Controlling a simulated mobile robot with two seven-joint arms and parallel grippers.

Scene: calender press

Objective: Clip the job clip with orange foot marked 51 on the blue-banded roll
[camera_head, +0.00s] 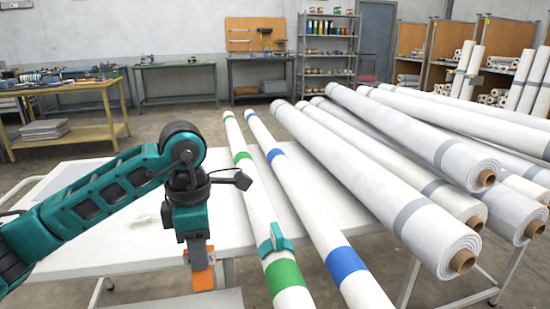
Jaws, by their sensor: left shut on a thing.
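My left gripper (199,243) hangs downward at the near side of the white table and is shut on a job clip with an orange foot (203,279). The orange foot points down; no number can be read on it, and the clip's upper part is hidden by the gripper. The blue-banded roll (311,201) is a long white roll with blue bands, slanting from the back towards the near right. It lies to the right of my gripper, apart from the held clip. The green-banded roll (255,195) lies between them. My right gripper is out of view.
A teal clip (276,241) sits on the green-banded roll near its front green band. Several large white rolls with grey bands (380,180) are piled at the right. The white table (120,232) is mostly clear at left. Workbenches and shelves stand far behind.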

